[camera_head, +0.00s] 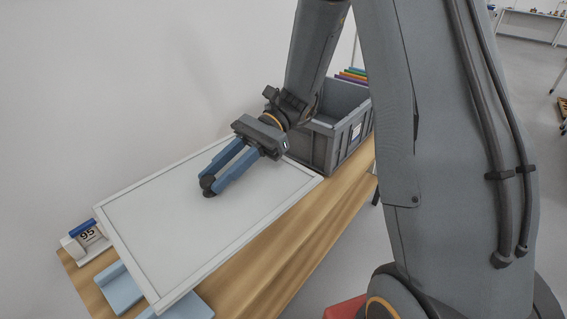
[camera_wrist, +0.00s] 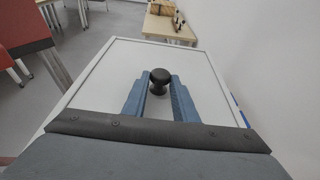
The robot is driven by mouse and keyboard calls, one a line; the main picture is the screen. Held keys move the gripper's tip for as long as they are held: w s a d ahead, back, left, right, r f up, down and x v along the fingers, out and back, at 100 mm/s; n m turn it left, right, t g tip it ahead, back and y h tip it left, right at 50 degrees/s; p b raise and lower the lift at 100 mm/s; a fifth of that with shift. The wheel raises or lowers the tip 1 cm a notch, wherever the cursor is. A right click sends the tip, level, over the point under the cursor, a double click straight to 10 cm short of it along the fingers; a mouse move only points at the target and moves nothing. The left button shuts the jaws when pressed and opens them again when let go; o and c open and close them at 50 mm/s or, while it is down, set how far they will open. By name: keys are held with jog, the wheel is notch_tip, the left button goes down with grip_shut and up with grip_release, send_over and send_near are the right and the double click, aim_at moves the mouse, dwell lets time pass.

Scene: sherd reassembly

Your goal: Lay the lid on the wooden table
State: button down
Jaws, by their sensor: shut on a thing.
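The lid (camera_head: 245,215) is a large flat grey-white panel with a raised pale rim and a dark round knob (camera_wrist: 160,77) near its middle. It also shows in the wrist view (camera_wrist: 110,72). My gripper (camera_head: 212,181) is shut on the knob, its two blue fingers on either side of it. The lid is over the wooden table (camera_head: 290,240), covering much of its top. I cannot tell whether the lid touches the table or is held just above it. The fingers and the knob hide a small part of the lid.
A small display marked 95 (camera_head: 88,236) and light blue pieces (camera_head: 120,288) lie at the near end, partly under the lid's edge. A white wall runs along the left.

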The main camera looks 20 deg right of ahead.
aim_at(225, 201)
jog(key=s+f+n+g+h, duration=0.1)
jog(key=s+f, duration=0.1)
jog(key=s+f+n+g+h+b, duration=0.1)
jog(key=s+f+n+g, duration=0.1)
jog(key=shift+s+a+n+g+h, duration=0.15)
jog(key=shift+s+n+g+h, duration=0.15)
jog(key=shift+h, duration=0.1)
jog(key=s+d+f+n+g+h+b, duration=0.35)
jog(key=s+d+f+n+h, duration=0.3)
jog(key=n+h, duration=0.6)
jog(key=w+d+f+n+t+h+b, duration=0.3)
jog(key=w+d+n+t+h+b, duration=0.15)
jog(key=n+t+h, duration=0.45)
jog(key=w+a+r+n+t+b, duration=0.1)
jog(key=w+a+n+t+b, duration=0.3)
jog(key=w+a+n+t, duration=0.65)
jog(key=w+f+t, duration=0.1)
jog(key=f+t, duration=0.1)
jog(key=f, duration=0.1)
jog(key=w+f+n+t, duration=0.1)
jog(key=shift+w+d+f+h, duration=0.25)
jog(key=shift+w+d+f, duration=0.1)
jog(key=shift+f, duration=0.05)
jog(key=shift+f+b, duration=0.35)
jog(key=shift+f, duration=2)
jog(key=c, duration=1.4)
grip_release()
jog(key=shift+c, duration=0.2)
